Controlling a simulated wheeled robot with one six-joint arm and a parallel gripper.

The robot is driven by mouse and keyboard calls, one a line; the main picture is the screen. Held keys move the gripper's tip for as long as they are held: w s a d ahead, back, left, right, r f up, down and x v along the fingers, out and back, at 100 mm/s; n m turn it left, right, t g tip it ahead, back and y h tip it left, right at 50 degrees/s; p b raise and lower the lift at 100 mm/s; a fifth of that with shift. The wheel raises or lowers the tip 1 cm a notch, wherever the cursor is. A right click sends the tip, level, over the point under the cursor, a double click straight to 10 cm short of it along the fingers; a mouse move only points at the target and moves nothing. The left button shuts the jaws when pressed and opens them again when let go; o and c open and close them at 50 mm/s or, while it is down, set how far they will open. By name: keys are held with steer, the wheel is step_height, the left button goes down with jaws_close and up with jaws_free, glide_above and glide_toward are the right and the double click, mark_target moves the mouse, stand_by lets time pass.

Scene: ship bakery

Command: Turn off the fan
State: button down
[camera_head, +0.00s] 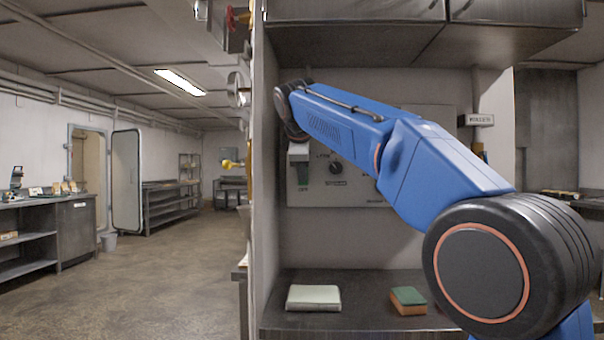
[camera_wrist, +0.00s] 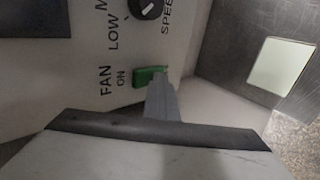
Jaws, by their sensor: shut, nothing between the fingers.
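The control panel (camera_head: 365,185) is a pale plate on the wall inside the alcove. Its green fan switch (camera_wrist: 146,77) sits beside the words FAN and ON in the wrist view. In the head view an OFF label (camera_head: 304,188) shows below my gripper (camera_head: 301,170), which hides much of the switch area. In the wrist view the narrow grey fingertips (camera_wrist: 161,88) are shut and empty, right at the edge of the green switch. I cannot tell whether they touch it. A black speed knob (camera_head: 336,168) is to the right of the switch; it also shows in the wrist view (camera_wrist: 148,7).
A shelf (camera_head: 365,316) below the panel holds a pale flat block (camera_head: 313,297) and a green-and-orange sponge (camera_head: 408,300). An upper cabinet (camera_head: 400,40) hangs above my arm. The alcove's left wall (camera_head: 259,200) stands close to my gripper. Open floor (camera_head: 170,270) lies to the left.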

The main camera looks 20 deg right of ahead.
steer(key=shift+r, duration=0.1)
steer(key=shift+w+r, duration=0.1)
steer(key=shift+r, duration=0.7)
